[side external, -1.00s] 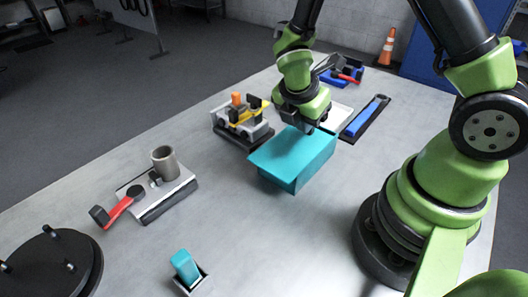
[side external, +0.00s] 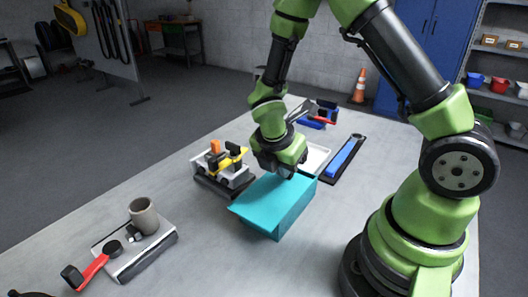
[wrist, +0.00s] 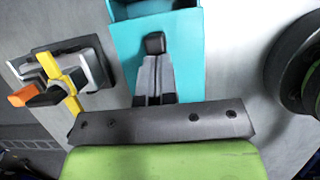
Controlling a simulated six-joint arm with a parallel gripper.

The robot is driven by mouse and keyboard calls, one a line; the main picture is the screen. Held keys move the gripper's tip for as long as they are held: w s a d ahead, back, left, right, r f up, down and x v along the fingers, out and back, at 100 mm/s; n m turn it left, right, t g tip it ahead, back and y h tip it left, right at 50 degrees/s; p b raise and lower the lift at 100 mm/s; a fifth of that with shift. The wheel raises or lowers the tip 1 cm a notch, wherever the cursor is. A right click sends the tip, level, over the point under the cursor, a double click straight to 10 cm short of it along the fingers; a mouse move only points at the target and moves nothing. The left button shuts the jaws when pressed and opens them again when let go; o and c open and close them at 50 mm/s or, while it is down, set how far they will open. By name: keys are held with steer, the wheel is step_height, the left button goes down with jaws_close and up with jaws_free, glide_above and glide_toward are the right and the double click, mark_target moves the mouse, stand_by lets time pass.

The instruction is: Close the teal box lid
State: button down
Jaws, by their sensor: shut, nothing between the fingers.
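The teal box (side external: 294,212) stands on the table below my gripper. Its teal lid (side external: 265,200) is a broad flat panel that juts past the box wall at the near left. In the wrist view the lid (wrist: 188,60) lies under my fingers, and a darker recess shows beyond its edge at the top, so it does not look flush there. My gripper (side external: 286,174) is shut and empty, at the lid's far edge in the side view. In the wrist view its fingertips (wrist: 155,44) are over the lid; whether they touch it I cannot tell.
A grey fixture with yellow and orange parts (side external: 222,168) stands close left of the box. A white tray (side external: 314,157) and a blue tool on a dark mat (side external: 342,158) lie behind it. A grey block with a cup (side external: 143,216) is at the near left. Table between is clear.

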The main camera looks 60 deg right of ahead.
steer(key=a+v, duration=0.1)
steer(key=v, duration=0.9)
steer(key=h, duration=0.5)
glide_toward(273, 191)
steer(key=x, duration=0.4)
steer(key=shift+s+d+r, duration=0.1)
steer(key=shift+d+r, duration=0.15)
steer(key=shift+d, duration=0.15)
steer(key=d, duration=0.3)
steer(key=shift+d+f, duration=0.25)
steer(key=shift+d, duration=0.5)
steer(key=shift+d, duration=2.5)
